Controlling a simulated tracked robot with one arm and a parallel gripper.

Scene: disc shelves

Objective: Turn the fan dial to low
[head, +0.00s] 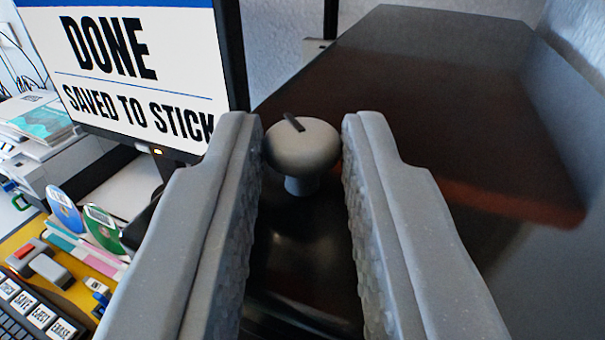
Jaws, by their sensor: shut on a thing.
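The fan dial (301,150) is a round grey knob on a short stem, in the middle of the head view. A dark pointer mark on its top points up and slightly left in the picture. My gripper (302,138) has one grey finger on each side of the knob, with the fingertips against its sides, and is shut on it. The knob stands out from a dark, glossy surface (430,110). No labels for the dial settings can be seen, so I cannot tell which setting it points to.
A screen (140,70) at the upper left reads "DONE SAVED TO STICK". Below it are a blue disc (64,210), a green disc (102,228), a keyboard (35,312) with labelled keys and small items on a yellow surface. The dark surface right of my gripper is bare.

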